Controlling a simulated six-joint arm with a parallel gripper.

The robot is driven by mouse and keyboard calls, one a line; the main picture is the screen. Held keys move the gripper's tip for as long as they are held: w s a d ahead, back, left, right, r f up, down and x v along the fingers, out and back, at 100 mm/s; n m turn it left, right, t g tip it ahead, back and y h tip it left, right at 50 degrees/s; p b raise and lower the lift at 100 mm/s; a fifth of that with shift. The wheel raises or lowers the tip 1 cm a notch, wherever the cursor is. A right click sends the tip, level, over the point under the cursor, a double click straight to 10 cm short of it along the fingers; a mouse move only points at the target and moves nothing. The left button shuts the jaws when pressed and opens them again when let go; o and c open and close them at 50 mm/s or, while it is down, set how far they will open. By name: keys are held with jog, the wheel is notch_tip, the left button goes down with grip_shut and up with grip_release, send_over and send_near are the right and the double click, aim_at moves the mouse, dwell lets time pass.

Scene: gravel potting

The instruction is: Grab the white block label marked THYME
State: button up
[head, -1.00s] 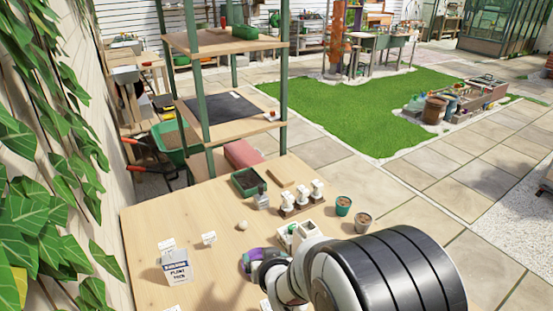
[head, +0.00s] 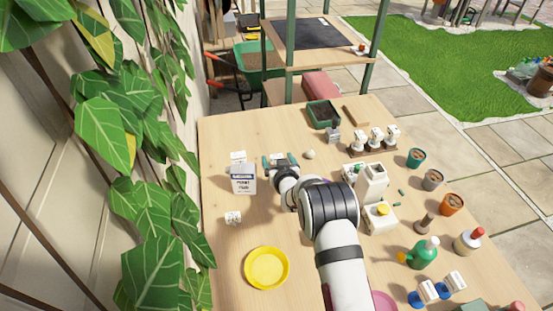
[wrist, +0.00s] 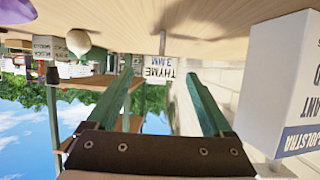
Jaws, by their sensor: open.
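The white THYME block label (wrist: 160,67) stands on the table and appears upside down in the wrist view, with "3 MM" under its name. My gripper (wrist: 160,88) is open, with its two green fingers on either side of the label's line. The label appears just at or beyond the fingertips; the exact depth is unclear. No finger visibly touches it. In the head view my gripper (head: 280,160) is low over the table, between the white plant food box and a small pale ball, and largely hides the label.
The plant food box (head: 243,179) stands close by on the left; it also fills the right edge of the wrist view (wrist: 285,85). The pale ball (head: 309,154) lies right of my gripper. A yellow saucer (head: 267,268) is nearer.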

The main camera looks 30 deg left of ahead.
jog(key=shift+w+a+f, duration=0.15)
jog(key=shift+w+a, duration=0.1)
jog(key=shift+w, duration=0.05)
grip_shut()
dwell(0.3)
